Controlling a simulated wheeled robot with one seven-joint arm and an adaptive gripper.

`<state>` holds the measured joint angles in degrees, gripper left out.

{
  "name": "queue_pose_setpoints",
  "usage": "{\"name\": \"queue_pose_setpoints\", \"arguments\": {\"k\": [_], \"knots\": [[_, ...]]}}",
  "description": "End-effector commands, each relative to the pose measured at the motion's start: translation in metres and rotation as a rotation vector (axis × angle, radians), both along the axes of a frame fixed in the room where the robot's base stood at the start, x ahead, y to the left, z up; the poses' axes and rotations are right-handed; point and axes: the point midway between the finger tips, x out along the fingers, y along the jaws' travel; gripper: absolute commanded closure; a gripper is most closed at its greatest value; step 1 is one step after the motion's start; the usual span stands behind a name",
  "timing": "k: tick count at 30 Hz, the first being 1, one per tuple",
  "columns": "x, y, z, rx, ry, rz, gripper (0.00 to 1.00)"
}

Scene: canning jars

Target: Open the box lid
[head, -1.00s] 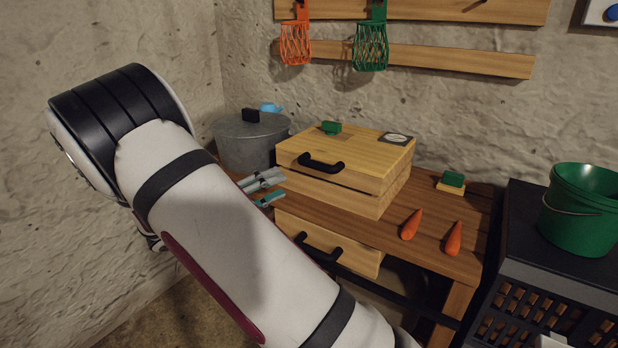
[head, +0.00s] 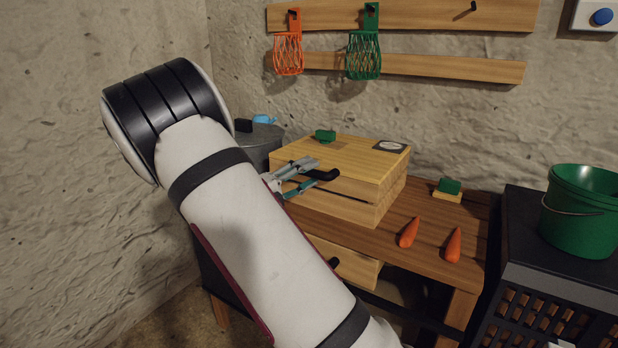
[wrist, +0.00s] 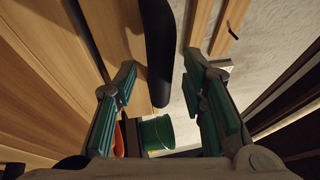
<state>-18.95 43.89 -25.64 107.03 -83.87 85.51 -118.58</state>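The wooden box (head: 375,205) stands on the wooden table, its lid (head: 350,153) down and a dark seam line along its front. A black bar handle (head: 327,175) is on the lid's front. My gripper (head: 308,172) is at the box front by the handle and hides part of it. In the wrist view my gripper (wrist: 162,62) is open, with green-padded fingers to either side of the black handle (wrist: 157,35). I see a gap between handle and pads, most clearly on the right.
A drawer (head: 345,262) with a black handle sits under the tabletop (head: 425,235). A metal pot (head: 262,140) stands behind left. A green bucket (head: 583,215) stands right.

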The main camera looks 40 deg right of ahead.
Motion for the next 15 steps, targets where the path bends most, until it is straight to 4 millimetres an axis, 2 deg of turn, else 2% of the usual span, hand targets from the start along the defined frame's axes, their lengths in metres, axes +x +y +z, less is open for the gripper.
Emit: {"name": "queue_pose_setpoints", "arguments": {"k": [5, 13, 15], "knots": [[-0.0006, -0.0098, 0.0016, 0.0, 0.001, 0.001, 0.62], [-0.0007, -0.0105, 0.002, 0.0, 0.001, 0.001, 0.62], [-0.0005, -0.0104, 0.002, 0.0, 0.0, 0.001, 0.78]]}}
